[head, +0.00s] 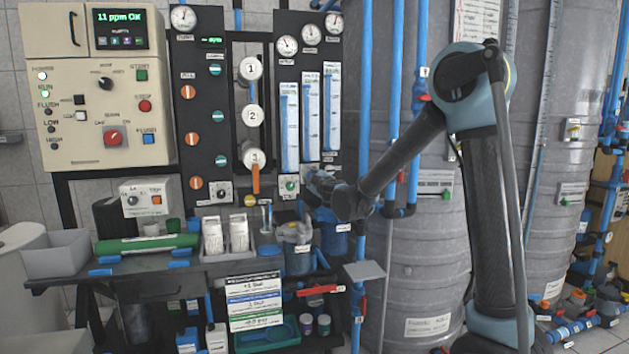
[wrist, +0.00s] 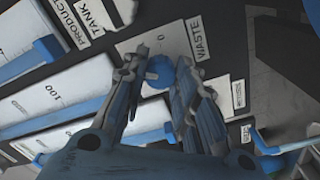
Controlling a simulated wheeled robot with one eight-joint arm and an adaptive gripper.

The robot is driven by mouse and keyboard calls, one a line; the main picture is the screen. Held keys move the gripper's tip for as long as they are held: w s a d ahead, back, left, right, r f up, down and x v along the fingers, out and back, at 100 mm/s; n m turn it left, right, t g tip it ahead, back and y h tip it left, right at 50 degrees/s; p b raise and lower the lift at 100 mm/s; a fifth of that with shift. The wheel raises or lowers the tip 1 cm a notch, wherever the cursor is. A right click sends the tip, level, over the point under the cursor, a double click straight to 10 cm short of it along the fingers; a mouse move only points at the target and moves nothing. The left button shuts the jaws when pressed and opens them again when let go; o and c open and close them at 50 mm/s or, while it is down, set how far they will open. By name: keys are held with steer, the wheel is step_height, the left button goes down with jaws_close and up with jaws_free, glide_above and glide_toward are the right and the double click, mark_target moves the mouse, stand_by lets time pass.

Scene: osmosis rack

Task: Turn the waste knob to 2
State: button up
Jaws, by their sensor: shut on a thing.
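The waste knob (wrist: 160,71) is blue and sits on a light plate beside the WASTE label (wrist: 201,41) in the wrist view. A "0" mark shows on the plate near it; no other scale number is readable, and I cannot tell the knob's setting. My gripper (wrist: 163,63) has one finger on each side of the knob and is shut on it. In the head view my gripper (head: 314,184) is at the foot of the right-hand flow meter (head: 331,112), on the black panel. There the gripper and arm hide the knob.
A green knob (head: 290,186) sits just left of my gripper. Blue vertical pipes (head: 394,100) and a grey tank (head: 430,250) stand close behind my arm.

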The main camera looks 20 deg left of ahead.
steer(key=shift+s, duration=0.1)
steer(key=o, duration=1.1)
steer(key=v, duration=1.1)
steer(key=shift+s+d+f, duration=0.1)
steer(key=shift+s+d, duration=0.1)
steer(key=shift+s, duration=0.15)
